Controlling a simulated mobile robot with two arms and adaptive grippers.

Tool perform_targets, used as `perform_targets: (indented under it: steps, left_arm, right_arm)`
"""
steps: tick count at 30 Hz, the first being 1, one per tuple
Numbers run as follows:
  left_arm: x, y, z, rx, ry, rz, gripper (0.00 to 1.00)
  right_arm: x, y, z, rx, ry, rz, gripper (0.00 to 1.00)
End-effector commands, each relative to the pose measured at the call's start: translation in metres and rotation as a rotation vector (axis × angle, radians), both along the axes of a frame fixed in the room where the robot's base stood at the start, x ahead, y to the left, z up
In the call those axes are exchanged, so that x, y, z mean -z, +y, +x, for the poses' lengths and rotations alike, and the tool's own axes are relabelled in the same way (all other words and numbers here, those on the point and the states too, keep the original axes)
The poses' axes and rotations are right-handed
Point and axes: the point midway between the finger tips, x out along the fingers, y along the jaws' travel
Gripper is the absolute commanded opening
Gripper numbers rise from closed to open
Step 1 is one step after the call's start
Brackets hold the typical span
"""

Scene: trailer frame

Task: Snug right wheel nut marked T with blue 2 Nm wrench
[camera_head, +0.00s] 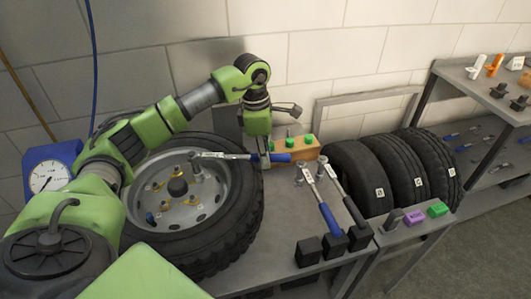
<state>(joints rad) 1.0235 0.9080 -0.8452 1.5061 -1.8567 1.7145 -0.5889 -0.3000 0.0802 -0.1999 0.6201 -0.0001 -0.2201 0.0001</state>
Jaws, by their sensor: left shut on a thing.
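My left gripper (264,158) is shut on a torque wrench with a blue handle (282,158). The wrench lies about level, its silver shaft (228,155) pointing left over the tyre. Its head and socket (195,170) are over the upper right part of the wheel rim (212,205); I cannot tell whether the socket touches a nut. The marker letters are too small to read, so the T is not identifiable. My right gripper is not in view.
A second blue-handled wrench (329,219) and a black-handled one (350,206) lean by black blocks (308,251). A wooden block with green pieces (305,152) stands behind. Labelled tyres (355,175) are at right, shelving (480,85) beyond. A blue gauge (48,178) is at left.

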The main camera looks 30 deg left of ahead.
Motion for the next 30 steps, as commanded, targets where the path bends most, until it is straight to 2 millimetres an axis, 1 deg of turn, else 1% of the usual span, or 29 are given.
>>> perform_targets:
  steps: [9, 20, 30]
  left_arm:
    - [-0.001, -0.005, -0.007, 0.048, -0.001, -0.001, 0.00]
    - [-0.001, -0.006, -0.008, 0.052, 0.000, -0.001, 0.00]
    - [0.000, -0.011, -0.019, 0.109, 0.000, -0.002, 0.00]
  right_arm:
    - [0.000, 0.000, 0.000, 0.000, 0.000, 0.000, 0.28]
    - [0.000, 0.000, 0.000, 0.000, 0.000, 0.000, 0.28]
    - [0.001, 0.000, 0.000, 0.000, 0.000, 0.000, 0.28]
